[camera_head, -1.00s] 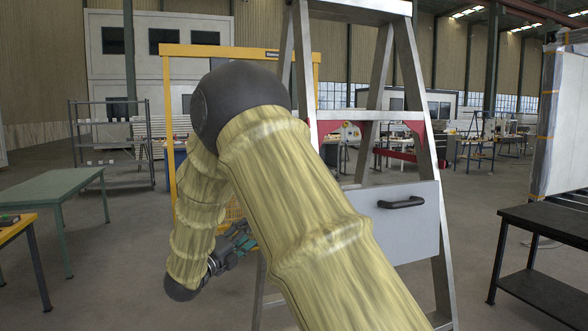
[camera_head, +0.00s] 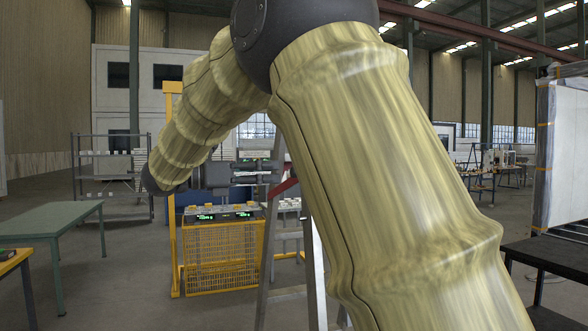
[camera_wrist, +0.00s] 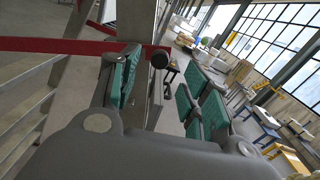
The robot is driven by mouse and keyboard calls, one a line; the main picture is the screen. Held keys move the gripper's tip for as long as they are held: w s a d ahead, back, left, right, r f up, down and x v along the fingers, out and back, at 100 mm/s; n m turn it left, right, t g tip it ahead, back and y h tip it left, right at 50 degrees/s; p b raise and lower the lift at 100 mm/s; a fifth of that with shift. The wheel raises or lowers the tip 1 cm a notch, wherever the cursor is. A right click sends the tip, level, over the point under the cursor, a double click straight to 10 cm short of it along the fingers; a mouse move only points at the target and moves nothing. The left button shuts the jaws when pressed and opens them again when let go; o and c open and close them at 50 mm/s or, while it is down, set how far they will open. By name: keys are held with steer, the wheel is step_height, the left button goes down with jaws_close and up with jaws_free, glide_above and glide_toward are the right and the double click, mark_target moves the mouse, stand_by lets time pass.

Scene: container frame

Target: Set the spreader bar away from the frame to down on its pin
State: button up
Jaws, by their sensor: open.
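The red spreader bar (camera_wrist: 70,45) shows in the wrist view, running from the left edge across a metal leg. A round black knob (camera_wrist: 160,59) is by its right end. I cannot tell whether this knob is the pin. My gripper (camera_wrist: 164,78) is open, its green pads on either side of the knob's line of sight; I see no contact. In the head view my gripper (camera_head: 265,172) is beside the frame, and a short red piece (camera_head: 282,187) shows there. The frame's leg (camera_head: 313,265) is visible; my arm hides most of the frame.
A yellow mesh stand (camera_head: 222,258) with lit displays is behind the frame. A green table (camera_head: 45,222) is at left, a black table (camera_head: 545,252) at right. The floor between the green table and the mesh stand is clear.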

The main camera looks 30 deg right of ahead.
steer(key=p+x, duration=0.2)
steer(key=x, duration=0.5)
jaws_close()
